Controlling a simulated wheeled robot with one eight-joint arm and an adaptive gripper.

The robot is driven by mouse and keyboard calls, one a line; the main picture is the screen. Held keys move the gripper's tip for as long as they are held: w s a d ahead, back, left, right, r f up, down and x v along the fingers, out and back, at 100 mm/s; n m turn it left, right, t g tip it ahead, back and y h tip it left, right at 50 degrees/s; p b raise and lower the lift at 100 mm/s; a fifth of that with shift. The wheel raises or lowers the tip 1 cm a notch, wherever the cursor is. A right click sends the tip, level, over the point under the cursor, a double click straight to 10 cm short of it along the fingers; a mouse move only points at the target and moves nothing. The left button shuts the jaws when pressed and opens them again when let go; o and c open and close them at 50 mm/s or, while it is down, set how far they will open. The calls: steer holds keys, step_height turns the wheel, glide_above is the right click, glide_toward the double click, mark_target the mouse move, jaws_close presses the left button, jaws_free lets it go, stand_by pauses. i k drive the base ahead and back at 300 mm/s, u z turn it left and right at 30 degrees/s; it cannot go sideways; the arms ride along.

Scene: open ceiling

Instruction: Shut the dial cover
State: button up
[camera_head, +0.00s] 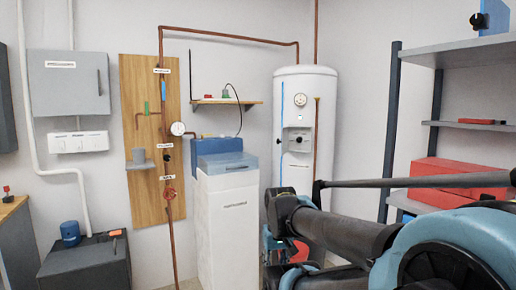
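No part is clearly marked as the dial cover. A white floor cabinet (226,225) in the middle has a translucent blue cover (225,162) on top, with a darker blue part (208,145) rising behind it. The white tank (305,85) to its right has a round dial (300,99) and a small control panel (297,139); whether either has an open cover is too small to tell. My arm reaches in from the lower right. My gripper (275,247) seems to be at its end, low in front of the tank, partly hidden; its fingers are unclear.
A wooden board (127,90) with copper pipes, a gauge (178,128) and a red valve (169,194) is left of the cabinet. A shelf rack with a red box (425,172) stands right. A dark box (88,265) stands at lower left. A wall shelf (226,102) hangs above the cabinet.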

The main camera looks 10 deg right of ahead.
mark_target(285, 130)
steer(key=u, duration=0.25)
steer(key=k, duration=0.6)
steer(key=u, duration=0.45)
steer(key=i, duration=0.9)
steer(key=z, duration=0.45)
steer(key=i, duration=1.05)
steer(key=z, duration=0.8)
steer(key=i, duration=0.6)
steer(key=u, duration=0.25)
steer(key=k, duration=0.7)
steer(key=z, duration=0.25)
